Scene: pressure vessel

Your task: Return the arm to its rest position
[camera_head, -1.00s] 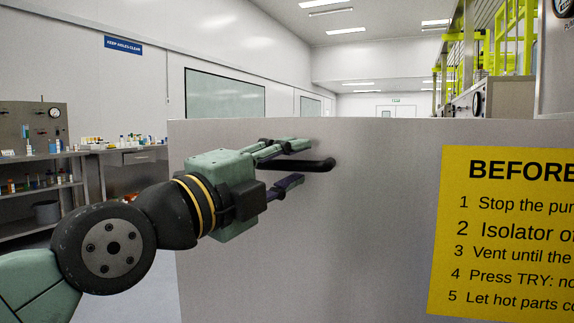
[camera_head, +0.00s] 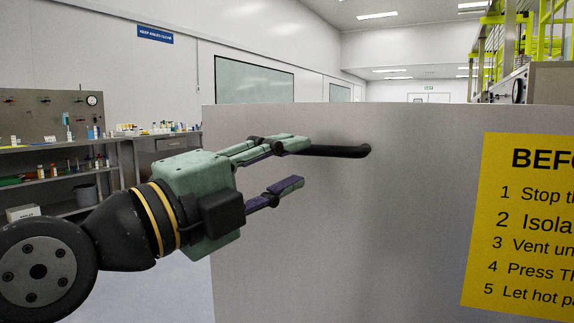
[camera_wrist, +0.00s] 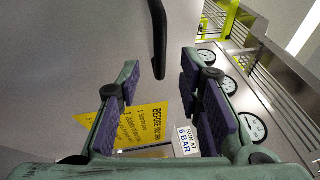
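My gripper (camera_head: 293,164) is open and empty, left of a black bar handle (camera_head: 338,151) on a large grey panel (camera_head: 400,210). In the head view the handle's near end lines up with the upper fingertip; whether they touch is unclear. In the wrist view the handle (camera_wrist: 158,40) hangs beyond the open fingers (camera_wrist: 162,88), with its end just above the gap between them. My arm reaches in from the lower left and is bent, not folded in.
A yellow notice (camera_head: 520,220) is on the panel's right. A steel bench (camera_head: 70,150) with bottles stands at the left. In the wrist view, several round gauges (camera_wrist: 252,127) and a "RUN AT 6 BAR" label (camera_wrist: 187,140) show at the right. Open floor lies left of the panel.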

